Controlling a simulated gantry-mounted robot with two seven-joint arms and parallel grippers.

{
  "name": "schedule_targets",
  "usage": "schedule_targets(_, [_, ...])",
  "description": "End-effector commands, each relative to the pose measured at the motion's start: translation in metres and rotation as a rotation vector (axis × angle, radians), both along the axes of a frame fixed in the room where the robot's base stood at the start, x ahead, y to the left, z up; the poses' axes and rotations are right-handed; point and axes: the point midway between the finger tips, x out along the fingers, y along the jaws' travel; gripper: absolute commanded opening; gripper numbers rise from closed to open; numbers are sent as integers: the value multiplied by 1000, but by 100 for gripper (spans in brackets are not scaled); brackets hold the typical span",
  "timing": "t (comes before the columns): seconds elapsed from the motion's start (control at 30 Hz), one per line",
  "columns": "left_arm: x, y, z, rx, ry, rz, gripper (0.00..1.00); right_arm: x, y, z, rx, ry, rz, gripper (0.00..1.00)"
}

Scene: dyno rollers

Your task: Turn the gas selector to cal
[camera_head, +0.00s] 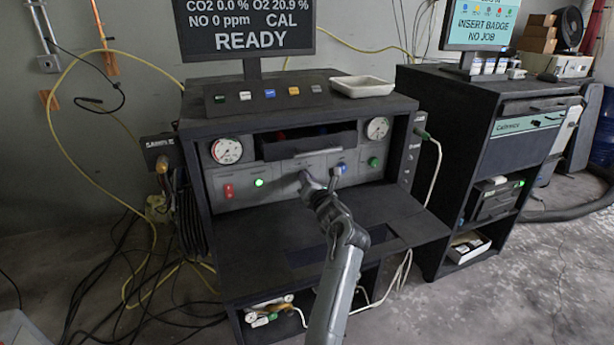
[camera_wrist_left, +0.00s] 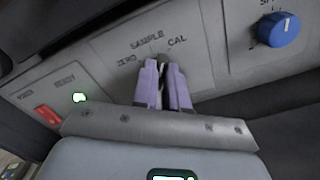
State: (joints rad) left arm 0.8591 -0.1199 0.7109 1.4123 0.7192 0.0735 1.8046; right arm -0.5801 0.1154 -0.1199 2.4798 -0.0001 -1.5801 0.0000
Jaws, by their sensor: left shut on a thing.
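The gas selector (camera_wrist_left: 163,62) is a small dark knob on the grey front panel, with the labels ZERO, SAMPLE and CAL around it. My left gripper (camera_wrist_left: 162,72) is shut on it, with a purple finger pad on each side. The fingers hide most of the knob, so I cannot tell exactly where it points. In the head view my left gripper (camera_head: 308,182) reaches the middle of the panel and covers the selector. The monitor (camera_head: 247,30) reads CAL and READY. My right gripper is not in view.
A blue knob (camera_head: 338,168) sits close to the right of my gripper. A red switch (camera_head: 228,191), a lit green light (camera_head: 259,183) and a green button (camera_head: 374,162) are on the same panel. Gauges (camera_head: 226,150) flank the open slot above. A white tray (camera_head: 362,86) rests on top.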

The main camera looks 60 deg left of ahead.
Motion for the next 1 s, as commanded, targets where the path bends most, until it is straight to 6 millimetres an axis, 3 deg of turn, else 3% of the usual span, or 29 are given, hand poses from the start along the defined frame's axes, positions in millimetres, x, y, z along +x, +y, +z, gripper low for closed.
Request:
schedule_targets(0.4, [1, 0, 0, 54, 247, -1, 0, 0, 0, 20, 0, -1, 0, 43])
schedule_targets(1.0, [1, 0, -2, 68, 307, 0, 0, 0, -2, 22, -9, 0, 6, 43])
